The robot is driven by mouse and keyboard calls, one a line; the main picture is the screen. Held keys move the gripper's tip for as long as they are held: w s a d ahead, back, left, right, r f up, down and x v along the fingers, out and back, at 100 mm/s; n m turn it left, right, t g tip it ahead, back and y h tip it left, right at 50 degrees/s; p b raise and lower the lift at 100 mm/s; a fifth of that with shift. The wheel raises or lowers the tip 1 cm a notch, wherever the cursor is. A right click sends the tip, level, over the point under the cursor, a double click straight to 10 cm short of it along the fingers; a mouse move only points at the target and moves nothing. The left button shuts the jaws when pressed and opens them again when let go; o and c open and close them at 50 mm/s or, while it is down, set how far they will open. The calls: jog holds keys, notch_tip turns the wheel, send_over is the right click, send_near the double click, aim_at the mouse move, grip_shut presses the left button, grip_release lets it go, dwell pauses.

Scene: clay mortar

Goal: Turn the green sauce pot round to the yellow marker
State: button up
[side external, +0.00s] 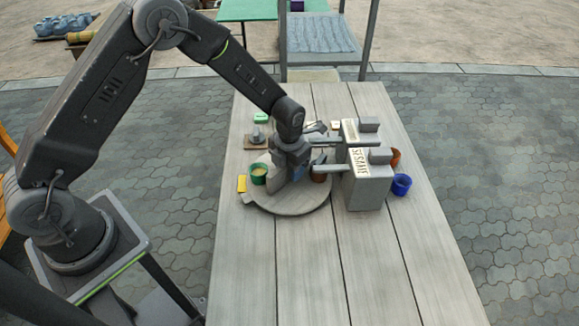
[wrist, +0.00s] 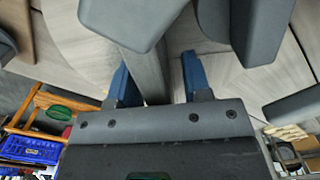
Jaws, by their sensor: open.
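The green sauce pot (side external: 258,174), with pale yellow contents, stands near the left edge of a round grey turntable (side external: 290,208). The yellow marker (side external: 241,183) lies just left of the pot, by the turntable's edge. My gripper (side external: 297,173) is low over the turntable, right of the green pot. Its two blue fingers (wrist: 156,80) are apart in the wrist view, with a grey upright bar (wrist: 148,72) between them. I cannot tell whether either finger touches the bar. The green pot is not visible in the wrist view.
Grey box dispensers (side external: 368,190), one lettered SESAME, stand close to the right, with arms reaching over the turntable. A brown pot (side external: 318,175) is partly hidden behind my gripper. A blue cup (side external: 401,184) and an orange cup (side external: 395,157) stand farther right. The front tabletop is clear.

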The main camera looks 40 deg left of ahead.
notch_tip(320, 180, up, 14)
dwell(0.6)
jog(key=s+a+r+n+t, duration=0.35)
jog(key=s+r+n, duration=0.75)
jog(key=r+n, duration=0.45)
jog(key=s+a+n+t, duration=0.2)
jog(key=s+n, duration=1.2)
jog(key=n, duration=0.6)
jog(key=shift+s+r, duration=0.15)
jog(key=shift+r, duration=0.05)
